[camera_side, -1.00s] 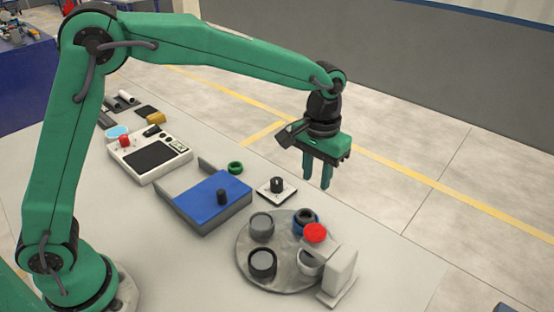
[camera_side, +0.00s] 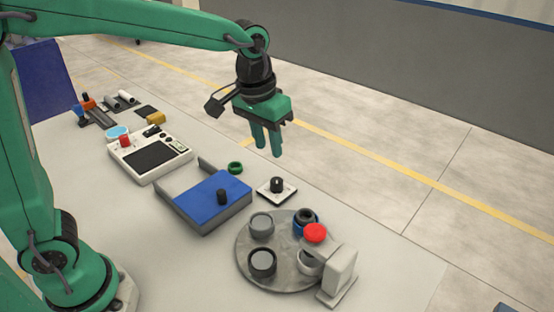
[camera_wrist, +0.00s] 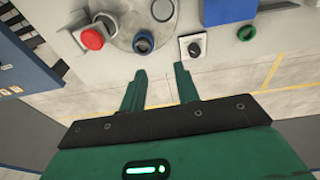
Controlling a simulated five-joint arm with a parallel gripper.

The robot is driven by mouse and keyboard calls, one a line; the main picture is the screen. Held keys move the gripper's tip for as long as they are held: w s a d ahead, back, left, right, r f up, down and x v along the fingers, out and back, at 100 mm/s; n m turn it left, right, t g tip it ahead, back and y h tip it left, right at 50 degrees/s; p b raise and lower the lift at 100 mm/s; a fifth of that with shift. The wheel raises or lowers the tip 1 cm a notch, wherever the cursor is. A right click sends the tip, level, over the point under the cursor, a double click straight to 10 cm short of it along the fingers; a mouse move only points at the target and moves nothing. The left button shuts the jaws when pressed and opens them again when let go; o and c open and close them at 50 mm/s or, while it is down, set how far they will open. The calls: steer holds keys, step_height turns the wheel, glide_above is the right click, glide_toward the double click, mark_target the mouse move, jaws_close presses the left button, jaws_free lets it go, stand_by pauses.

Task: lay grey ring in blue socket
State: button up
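The blue socket (camera_side: 317,226) stands on the round grey turntable (camera_side: 284,284), partly behind a red-topped part. A dark grey ring (camera_side: 305,214) shows at its mouth and looks seated in it; I cannot tell how deep. In the wrist view the blue socket (camera_wrist: 136,44) holds a dark round opening. A grey cup (camera_side: 261,225) and a darker cup (camera_side: 262,263) stand on the same turntable. My gripper (camera_side: 269,151) is open and empty, raised well above the table, behind the turntable. In the wrist view its fingers (camera_wrist: 160,70) are apart with nothing between them.
A white post (camera_side: 340,272) and red cap (camera_side: 315,232) stand at the turntable's right edge. A knob on a white plate (camera_side: 277,188), a green ring (camera_side: 235,168), a blue tray (camera_side: 208,202) and a control box (camera_side: 150,156) stand nearby. The table's front is clear.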

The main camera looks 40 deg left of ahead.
steer(key=s+a+t, duration=0.2)
steer(key=s+a, duration=0.3)
steer(key=s, duration=0.3)
steer(key=s+a+t, duration=0.1)
steer(key=s+a, duration=0.5)
steer(key=s, duration=0.3)
steer(key=shift+s+a+r+t, duration=0.15)
steer(key=shift+a+r+t, duration=0.05)
steer(key=shift+r+t, duration=0.2)
stand_by(0.3)
